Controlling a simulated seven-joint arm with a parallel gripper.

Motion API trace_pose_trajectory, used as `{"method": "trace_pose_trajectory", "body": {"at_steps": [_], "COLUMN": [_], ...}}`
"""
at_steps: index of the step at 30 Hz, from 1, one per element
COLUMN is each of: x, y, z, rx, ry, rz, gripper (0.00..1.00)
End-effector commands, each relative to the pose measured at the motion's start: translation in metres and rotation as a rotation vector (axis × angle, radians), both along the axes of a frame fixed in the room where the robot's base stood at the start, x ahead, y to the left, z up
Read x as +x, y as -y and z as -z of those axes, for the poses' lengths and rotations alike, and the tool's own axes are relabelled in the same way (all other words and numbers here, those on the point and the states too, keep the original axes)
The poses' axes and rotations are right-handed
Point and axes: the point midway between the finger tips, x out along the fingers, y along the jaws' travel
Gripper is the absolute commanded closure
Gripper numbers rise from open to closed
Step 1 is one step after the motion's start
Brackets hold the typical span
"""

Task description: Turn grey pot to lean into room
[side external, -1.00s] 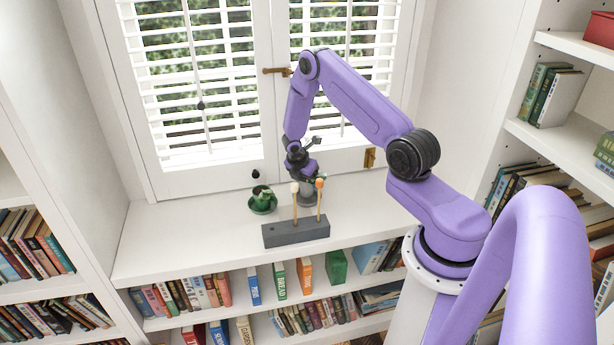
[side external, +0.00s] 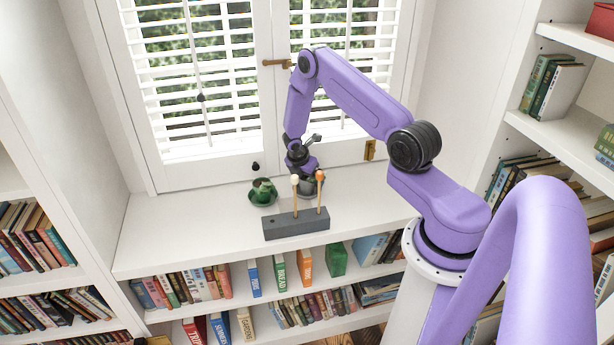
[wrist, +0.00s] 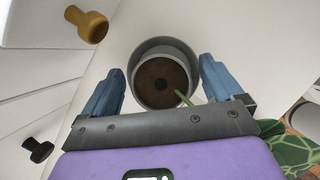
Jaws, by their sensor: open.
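The grey pot (wrist: 178,48) stands upright on the white sill, with dark soil inside and a green stem rising toward the lower right in the wrist view. A patterned green leaf (wrist: 290,150) shows at the lower right there. My gripper (wrist: 160,70) is open, with one blue finger on each side of the pot. A gap shows on the left; whether the right finger touches cannot be told. In the side view my gripper (side external: 303,168) is over the pot (side external: 309,188), which is partly hidden by the gripper and an orange-tipped stick.
A grey block (side external: 296,223) with two upright, round-tipped sticks stands in front of the pot. A green cup on a saucer (side external: 262,193) is to the left. Shuttered windows (side external: 200,90) with a brass catch (side external: 277,63) rise behind. The sill is clear at left.

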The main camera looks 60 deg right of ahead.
Motion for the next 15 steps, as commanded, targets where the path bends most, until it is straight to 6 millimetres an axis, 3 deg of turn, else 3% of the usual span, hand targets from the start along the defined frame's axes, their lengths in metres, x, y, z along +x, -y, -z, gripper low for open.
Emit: {"method": "trace_pose_trajectory", "body": {"at_steps": [7,15], "x": [0.001,0.001], "y": [-0.005,-0.023], "z": [-0.012,-0.053], "rx": [-0.001,-0.001], "ry": [0.002,0.004], "rz": [-0.001,-0.001], "gripper": [0.07,0.07]}}
